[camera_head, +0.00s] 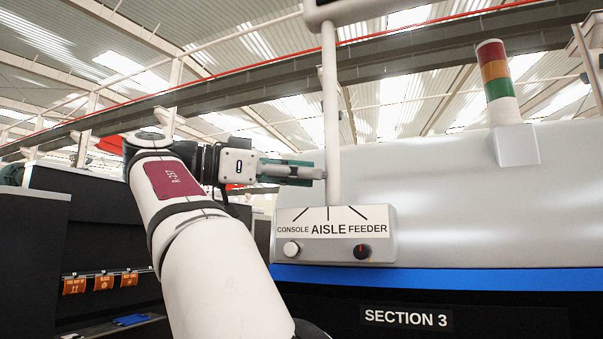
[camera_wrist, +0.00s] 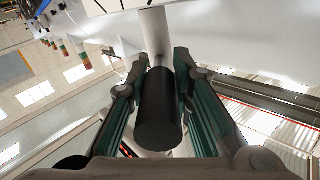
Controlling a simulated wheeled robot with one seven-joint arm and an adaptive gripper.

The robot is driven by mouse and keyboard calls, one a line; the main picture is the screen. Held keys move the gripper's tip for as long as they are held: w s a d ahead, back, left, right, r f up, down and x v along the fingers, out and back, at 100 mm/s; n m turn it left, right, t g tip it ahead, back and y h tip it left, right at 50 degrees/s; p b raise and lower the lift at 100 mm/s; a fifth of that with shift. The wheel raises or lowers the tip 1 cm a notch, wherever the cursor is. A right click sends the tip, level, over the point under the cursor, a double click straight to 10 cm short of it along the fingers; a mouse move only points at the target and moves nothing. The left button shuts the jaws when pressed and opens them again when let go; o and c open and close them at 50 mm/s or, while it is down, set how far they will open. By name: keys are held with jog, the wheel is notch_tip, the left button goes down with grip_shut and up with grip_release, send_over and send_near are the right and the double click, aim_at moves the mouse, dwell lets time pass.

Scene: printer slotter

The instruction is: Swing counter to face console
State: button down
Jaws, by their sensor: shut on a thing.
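The white counter housing (camera_head: 345,10) is at the top of the head view, mostly cut off by the frame edge. It sits on a thin white upright pole (camera_head: 331,110) above a grey label plate (camera_head: 335,247) reading CONSOLE, AISLE, FEEDER, with AISLE largest under the pole. My gripper (camera_head: 318,173) reaches in from the left to the pole. In the wrist view, its green-padded fingers (camera_wrist: 160,78) are shut around a black cylindrical grip (camera_wrist: 158,115), with the white pole (camera_wrist: 154,32) running beyond it. The counter's face is not visible, so its facing cannot be told.
A grey machine cover (camera_head: 470,200) with a blue stripe stands at right, marked SECTION 3 (camera_head: 405,318). A red, orange and green signal light (camera_head: 496,75) stands on it. Two knobs are on the label plate. A dark cabinet with orange tags (camera_head: 102,282) is at left.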

jog(key=c, duration=1.4)
grip_release()
jog(key=shift+d+r, duration=0.1)
jog(key=shift+t+b, duration=0.3)
